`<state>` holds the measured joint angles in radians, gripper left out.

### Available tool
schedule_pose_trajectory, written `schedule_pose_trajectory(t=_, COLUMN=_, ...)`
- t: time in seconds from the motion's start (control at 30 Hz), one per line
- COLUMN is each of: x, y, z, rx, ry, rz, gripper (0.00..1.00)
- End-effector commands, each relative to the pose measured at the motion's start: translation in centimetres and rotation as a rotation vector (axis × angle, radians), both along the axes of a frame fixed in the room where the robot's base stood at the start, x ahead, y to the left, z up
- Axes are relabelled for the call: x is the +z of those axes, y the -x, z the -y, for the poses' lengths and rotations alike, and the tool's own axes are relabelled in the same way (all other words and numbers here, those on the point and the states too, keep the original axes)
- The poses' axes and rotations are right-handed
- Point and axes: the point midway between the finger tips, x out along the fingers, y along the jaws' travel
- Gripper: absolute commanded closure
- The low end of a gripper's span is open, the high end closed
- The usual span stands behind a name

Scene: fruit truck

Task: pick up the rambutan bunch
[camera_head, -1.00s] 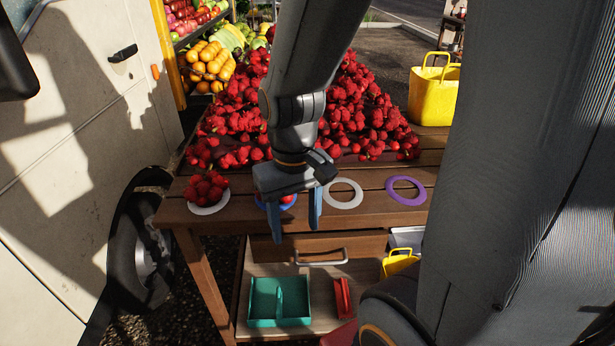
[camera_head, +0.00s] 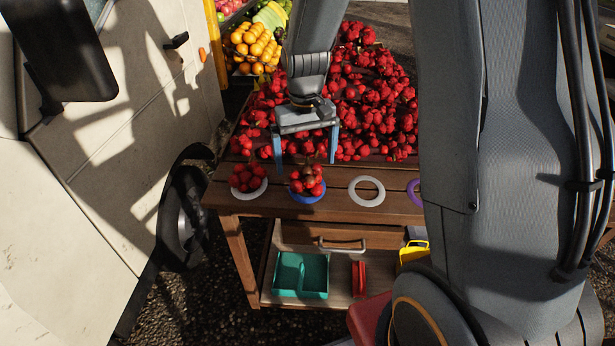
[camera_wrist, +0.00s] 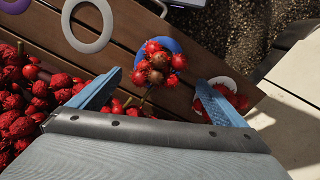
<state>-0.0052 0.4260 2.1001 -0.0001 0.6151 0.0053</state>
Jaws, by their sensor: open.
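My gripper (camera_head: 306,147) is open and empty, its two blue fingers spread over the front edge of the big rambutan pile (camera_head: 375,105). In front of it a rambutan bunch (camera_head: 307,180) sits on a blue ring (camera_head: 309,199) on the wooden table. In the wrist view this bunch (camera_wrist: 158,62) shows between and beyond the fingertips, with its stem toward the gripper, and the blue ring (camera_wrist: 172,45) partly under it. Another bunch (camera_head: 247,178) sits on a white ring (camera_head: 252,193) to the left; in the wrist view it is partly behind a finger.
An empty white ring (camera_head: 367,191) lies right of the blue one. A purple ring (camera_head: 413,192) is partly hidden by my arm. The shelf below holds a teal tray (camera_head: 301,292) and a red item (camera_head: 359,279). A white vehicle (camera_head: 120,150) stands left.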

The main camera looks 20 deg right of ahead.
Motion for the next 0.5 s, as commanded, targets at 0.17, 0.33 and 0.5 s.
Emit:
schedule_pose_trajectory(t=0.17, x=-2.0, y=0.1, z=0.2, rx=0.0, ry=0.0, rz=-0.004, gripper=0.04)
schedule_pose_trajectory(t=0.33, x=-3.9, y=0.0, z=0.2, rx=0.0, ry=0.0, rz=-0.004, gripper=0.04)
schedule_pose_trajectory(t=0.5, x=-4.7, y=0.0, z=0.2, rx=0.0, ry=0.0, rz=-0.001, gripper=0.04)
